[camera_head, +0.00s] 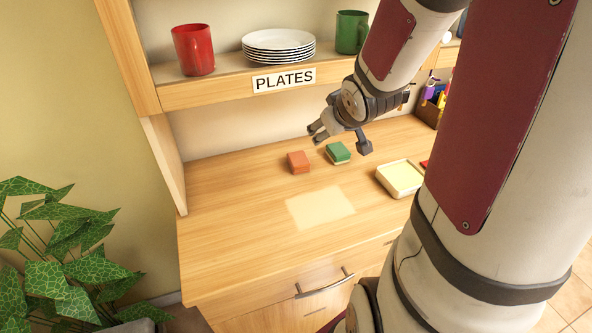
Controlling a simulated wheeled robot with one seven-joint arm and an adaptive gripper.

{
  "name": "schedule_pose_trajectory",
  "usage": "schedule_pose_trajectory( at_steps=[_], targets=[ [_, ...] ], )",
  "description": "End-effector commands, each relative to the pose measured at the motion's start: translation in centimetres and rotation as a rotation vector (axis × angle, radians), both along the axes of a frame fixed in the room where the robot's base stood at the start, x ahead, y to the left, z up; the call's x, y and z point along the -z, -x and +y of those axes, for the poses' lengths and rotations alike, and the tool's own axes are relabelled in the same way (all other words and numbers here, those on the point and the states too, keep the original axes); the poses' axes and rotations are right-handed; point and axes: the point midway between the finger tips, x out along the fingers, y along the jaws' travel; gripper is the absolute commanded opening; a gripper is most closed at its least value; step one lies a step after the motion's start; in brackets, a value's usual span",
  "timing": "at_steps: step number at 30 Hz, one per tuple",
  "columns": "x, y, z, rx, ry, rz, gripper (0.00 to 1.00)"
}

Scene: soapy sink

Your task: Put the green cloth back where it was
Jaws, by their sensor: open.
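A small green block-like thing (338,153) lies on the wooden worktop, toward the back. It may be a folded cloth or a sponge; I cannot tell which. No other green cloth shows. My gripper (341,140) is open and empty, with its fingers spread. In the picture it is just above the green thing; the gap between them is hard to judge. A pale rectangular patch (320,207) marks the bare worktop nearer the front.
An orange-red block (298,162) lies left of the green thing. A cream tray (384,184) is to the right, near my arm. The shelf (215,91) above holds a red mug (194,50), plates (279,40) and a green mug (351,32). The worktop's front left is clear.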

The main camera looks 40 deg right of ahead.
Motion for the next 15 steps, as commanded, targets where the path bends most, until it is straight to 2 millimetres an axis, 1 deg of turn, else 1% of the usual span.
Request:
schedule_pose_trajectory(
  at_steps=[1, 5, 6, 8, 9, 11, 12, 15],
  targets=[
    [-1.8, 0.2, 1.9, -0.005, 0.004, 0.012, 0.65],
    [-4.8, 2.3, 6.3, 0.003, -0.026, 0.069, 0.65],
    [-5.6, 3.2, 7.8, 0.002, -0.041, 0.085, 0.65],
    [-6.7, 4.7, 10.1, -0.003, -0.069, 0.110, 0.65],
    [-7.3, 5.8, 11.6, -0.009, -0.089, 0.127, 0.65],
    [-8.2, 7.6, 13.9, -0.024, -0.122, 0.154, 0.65],
    [-8.7, 8.9, 15.4, -0.035, -0.146, 0.173, 0.65],
    [-9.5, 12.1, 18.5, -0.070, -0.202, 0.219, 0.65]
  ],
)
